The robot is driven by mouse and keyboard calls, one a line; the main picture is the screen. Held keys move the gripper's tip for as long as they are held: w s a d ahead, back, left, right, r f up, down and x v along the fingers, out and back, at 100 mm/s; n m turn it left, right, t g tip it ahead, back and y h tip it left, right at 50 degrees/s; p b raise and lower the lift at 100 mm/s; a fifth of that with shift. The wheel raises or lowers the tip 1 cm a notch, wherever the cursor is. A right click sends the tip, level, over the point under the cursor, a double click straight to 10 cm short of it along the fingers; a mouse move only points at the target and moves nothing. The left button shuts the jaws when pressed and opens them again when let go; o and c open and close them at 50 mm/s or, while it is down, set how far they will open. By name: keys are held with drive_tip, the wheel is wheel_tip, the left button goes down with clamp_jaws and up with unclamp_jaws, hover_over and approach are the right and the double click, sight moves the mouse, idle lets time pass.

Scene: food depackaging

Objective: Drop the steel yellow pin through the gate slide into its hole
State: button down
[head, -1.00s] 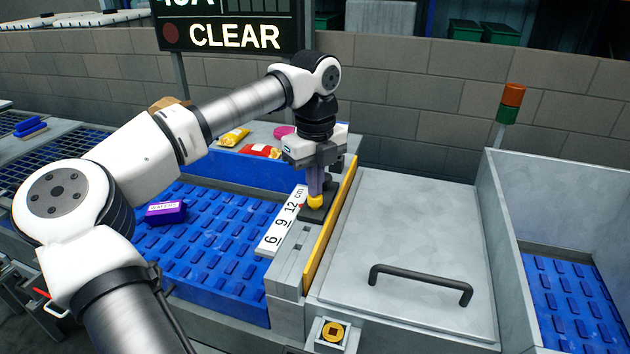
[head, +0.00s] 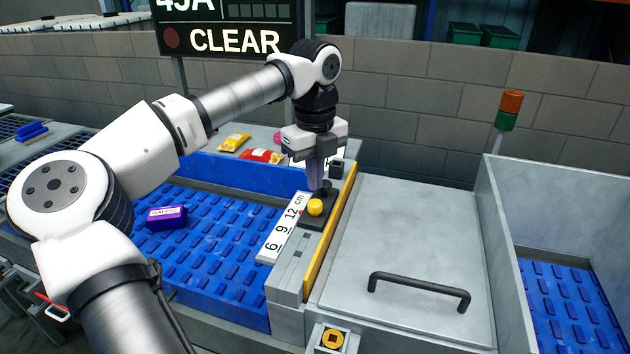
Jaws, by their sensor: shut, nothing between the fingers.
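The pin's round yellow head (head: 315,207) shows on the dark plate of the gate slide (head: 311,222), beside the white scale. No steel shaft shows below the head, and the hole is hidden, so I cannot tell how deep the pin sits. My gripper (head: 317,188) is shut and empty, fingers pointing down, just behind the yellow head in the picture. A small gap seems to show between fingertips and head. A dark part stands right by the fingertips; I cannot tell whether they touch it.
The white scale (head: 283,228) marked 6, 9, 12 cm lies left of the slide. A yellow strip (head: 331,232) edges the grey lid (head: 410,235) with its black handle (head: 419,288). A purple packet (head: 167,217) lies on the blue belt (head: 215,250). A sign reads CLEAR.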

sight(316, 203)
wheel_tip(316, 203, up, 13)
drive_tip(key=b, duration=0.1)
drive_tip(key=shift+d+f, duration=0.1)
drive_tip(key=shift+f, duration=0.05)
idle(0.3)
